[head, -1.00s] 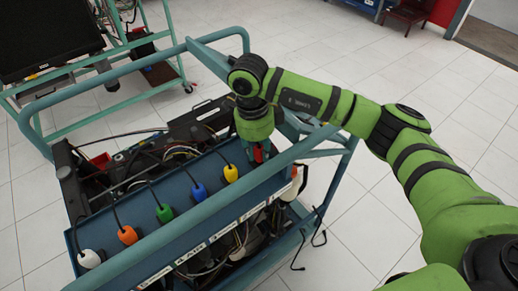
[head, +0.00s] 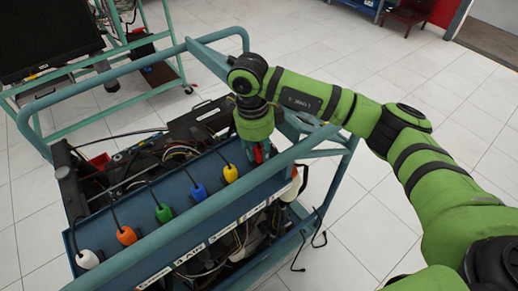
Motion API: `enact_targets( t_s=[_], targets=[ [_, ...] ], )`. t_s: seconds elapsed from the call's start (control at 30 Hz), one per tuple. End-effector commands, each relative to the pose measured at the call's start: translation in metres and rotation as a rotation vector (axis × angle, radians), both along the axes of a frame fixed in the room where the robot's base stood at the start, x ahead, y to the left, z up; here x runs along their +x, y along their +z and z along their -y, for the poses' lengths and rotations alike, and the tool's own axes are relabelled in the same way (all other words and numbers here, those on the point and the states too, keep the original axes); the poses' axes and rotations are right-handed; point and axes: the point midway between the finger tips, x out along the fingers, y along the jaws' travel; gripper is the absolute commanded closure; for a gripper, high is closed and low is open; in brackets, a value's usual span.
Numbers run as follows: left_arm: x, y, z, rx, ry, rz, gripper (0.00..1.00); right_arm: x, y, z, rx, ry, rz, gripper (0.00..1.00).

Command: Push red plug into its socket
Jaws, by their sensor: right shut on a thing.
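The red plug (head: 259,154) is at the right end of the blue panel (head: 180,224), after the yellow plug. Only a sliver of its red body shows under my right gripper (head: 257,148). My right gripper points down over the panel and is shut on the red plug. The red plug's socket is hidden by the gripper and plug, so I cannot tell how deep the plug sits. My left gripper is not in view.
Yellow (head: 230,173), blue (head: 198,192), green (head: 164,212), orange (head: 127,235) and white (head: 88,259) plugs with black cables line the panel. The trainer's teal frame rail (head: 300,146) runs close in front of my gripper. Open tiled floor lies to the right.

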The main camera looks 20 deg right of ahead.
Motion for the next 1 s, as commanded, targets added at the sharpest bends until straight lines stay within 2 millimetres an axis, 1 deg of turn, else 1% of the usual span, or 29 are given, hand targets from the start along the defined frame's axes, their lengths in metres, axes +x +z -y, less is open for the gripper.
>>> enact_targets(
  t_s=[0.57,0.6,0.67,1.0],
  targets=[
    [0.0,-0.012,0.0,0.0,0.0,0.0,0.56,0.0,-0.012,0.0,0.0,0.0,0.0,1.0],
    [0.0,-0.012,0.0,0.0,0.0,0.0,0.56,0.0,-0.012,0.0,0.0,0.0,0.0,0.68],
    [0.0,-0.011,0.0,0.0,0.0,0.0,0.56,0.0,-0.011,0.0,0.0,0.0,0.0,0.44],
    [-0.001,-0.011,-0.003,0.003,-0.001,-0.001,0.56,0.0,-0.011,0.0,0.0,0.0,0.0,0.44]
  ],
)
